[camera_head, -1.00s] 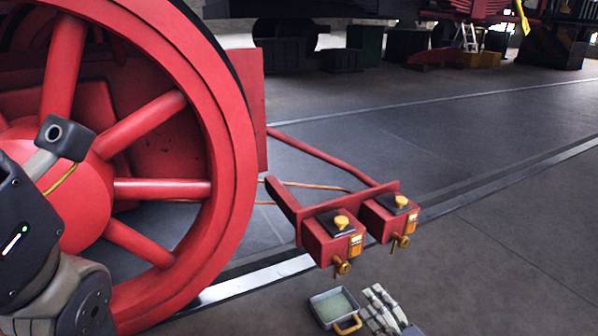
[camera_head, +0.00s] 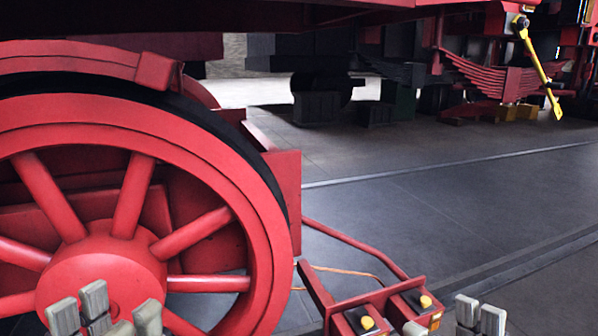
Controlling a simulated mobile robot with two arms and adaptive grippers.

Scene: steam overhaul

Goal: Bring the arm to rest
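My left gripper (camera_head: 108,316) shows at the bottom left as pale grey finger pads, spread apart with nothing seen between them. It is in front of the red spoked wheel (camera_head: 260,215), below the hub; I cannot tell the distance. My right gripper (camera_head: 445,320) shows only its finger pads at the bottom edge, right of the red boxes. Its pads stand apart and look empty. The rest of both arms is out of the frame.
A yellow lever (camera_head: 540,68) hangs at the upper right. The grey floor (camera_head: 440,210) at centre right is clear.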

